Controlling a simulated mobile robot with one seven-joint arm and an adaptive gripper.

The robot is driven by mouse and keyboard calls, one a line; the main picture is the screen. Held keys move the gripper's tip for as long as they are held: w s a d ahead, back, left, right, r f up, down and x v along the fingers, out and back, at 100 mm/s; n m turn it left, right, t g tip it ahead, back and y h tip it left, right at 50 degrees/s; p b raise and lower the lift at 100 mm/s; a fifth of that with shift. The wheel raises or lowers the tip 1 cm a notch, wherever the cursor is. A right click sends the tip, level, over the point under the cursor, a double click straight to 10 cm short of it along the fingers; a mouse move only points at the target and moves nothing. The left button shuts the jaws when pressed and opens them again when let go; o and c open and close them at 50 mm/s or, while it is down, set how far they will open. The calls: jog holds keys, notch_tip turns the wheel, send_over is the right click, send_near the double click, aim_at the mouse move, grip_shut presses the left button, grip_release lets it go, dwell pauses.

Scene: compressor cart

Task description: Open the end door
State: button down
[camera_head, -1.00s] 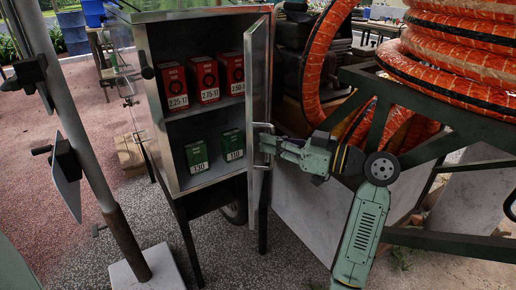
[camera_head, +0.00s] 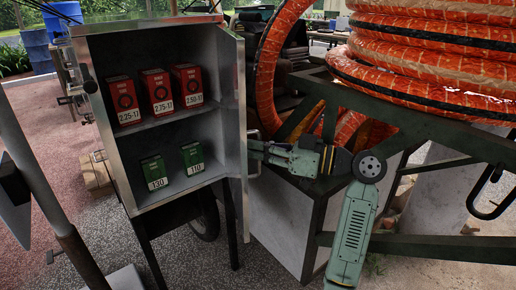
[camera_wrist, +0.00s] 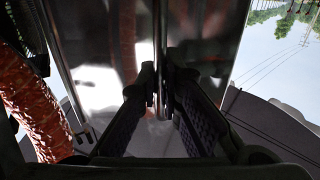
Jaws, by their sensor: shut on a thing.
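The end door (camera_head: 234,110) is a metal panel hinged at the right side of the open cabinet (camera_head: 147,33). It stands swung out, and its inner face shows. The handle (camera_head: 253,134) is a bar on the door's outer face. My gripper (camera_head: 256,151) is shut on the handle from the right side. In the wrist view, the dark fingers of my gripper (camera_wrist: 163,88) close on both sides of the upright handle bar (camera_wrist: 162,45), in front of the shiny door face (camera_wrist: 200,45). The exact finger contact is dark.
Red boxes (camera_head: 159,91) stand on the upper shelf and green boxes (camera_head: 193,158) below. A dark-framed reel with orange hose (camera_head: 430,60) is close behind my arm at right. A grey post (camera_head: 40,190) stands at left. Paved ground (camera_head: 200,262) lies in front.

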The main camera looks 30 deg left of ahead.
jog(key=c, duration=1.7)
grip_release()
jog(key=shift+d, duration=0.1)
jog(key=shift+s, duration=0.1)
